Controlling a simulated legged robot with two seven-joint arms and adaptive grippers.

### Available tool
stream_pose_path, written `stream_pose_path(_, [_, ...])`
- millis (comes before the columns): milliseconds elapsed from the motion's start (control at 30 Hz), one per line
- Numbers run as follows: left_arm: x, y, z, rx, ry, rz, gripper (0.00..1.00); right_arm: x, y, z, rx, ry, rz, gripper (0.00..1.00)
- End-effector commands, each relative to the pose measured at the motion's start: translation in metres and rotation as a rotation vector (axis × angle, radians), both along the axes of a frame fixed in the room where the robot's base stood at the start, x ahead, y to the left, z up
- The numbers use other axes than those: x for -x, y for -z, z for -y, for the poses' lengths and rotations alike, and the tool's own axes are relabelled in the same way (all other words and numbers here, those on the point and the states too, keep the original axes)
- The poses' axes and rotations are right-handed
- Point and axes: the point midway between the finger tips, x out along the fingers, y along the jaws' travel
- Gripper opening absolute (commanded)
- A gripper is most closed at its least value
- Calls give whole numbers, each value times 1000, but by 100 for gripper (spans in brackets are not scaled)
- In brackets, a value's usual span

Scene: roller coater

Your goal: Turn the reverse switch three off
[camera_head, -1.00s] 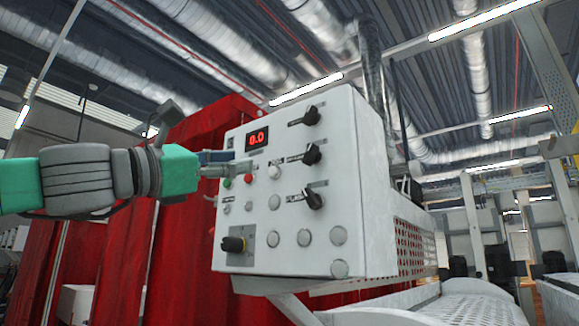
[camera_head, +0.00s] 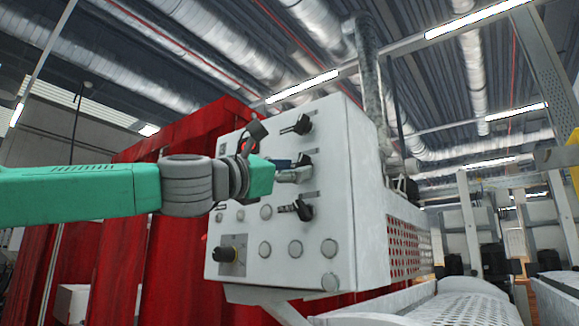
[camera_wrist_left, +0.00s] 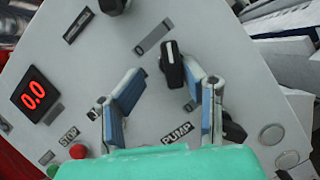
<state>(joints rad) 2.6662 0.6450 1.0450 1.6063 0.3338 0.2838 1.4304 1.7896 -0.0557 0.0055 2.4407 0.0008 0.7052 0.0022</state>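A white control panel (camera_head: 280,243) carries three black rotary switches in a column: top (camera_head: 303,124), middle (camera_head: 304,160) and bottom (camera_head: 303,210). My left gripper (camera_head: 296,172) is in front of the middle switch and partly hides it. In the left wrist view, its two fingers (camera_wrist_left: 166,72) are spread, with the middle switch (camera_wrist_left: 172,62) between and just past the tips. Contact cannot be told. The top switch (camera_wrist_left: 113,5) is cut by the upper edge, and the bottom switch (camera_wrist_left: 233,131) is partly behind the right finger. No switch label for "reverse" is legible. My right gripper is not in view.
A red display (camera_wrist_left: 34,95) reads 0.0, with a red button (camera_wrist_left: 78,151) by the word STOP. Red curtains (camera_head: 120,250) hang behind; a perforated guard (camera_head: 408,243) is at right.

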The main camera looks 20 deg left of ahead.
Motion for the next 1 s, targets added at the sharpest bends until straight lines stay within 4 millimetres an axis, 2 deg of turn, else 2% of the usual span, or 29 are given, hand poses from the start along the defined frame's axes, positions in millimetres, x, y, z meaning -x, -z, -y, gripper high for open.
stream_pose_path(100, [2, -3, 4, -2, -1, 5, 34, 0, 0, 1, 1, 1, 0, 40])
stream_pose_path(133, [2, -3, 4, -2, 0, 4, 27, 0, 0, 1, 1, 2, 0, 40])
stream_pose_path(200, [3, -3, 2, -1, 1, 5, 2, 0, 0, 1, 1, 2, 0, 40])
stream_pose_path(233, [3, -2, 1, -1, 1, 6, 0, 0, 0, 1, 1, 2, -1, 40])
stream_pose_path(767, [3, 3, -4, 30, 6, -12, 0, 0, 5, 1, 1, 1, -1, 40])
stream_pose_path(1000, [3, 5, -2, 85, 8, -34, 0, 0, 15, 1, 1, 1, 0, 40])
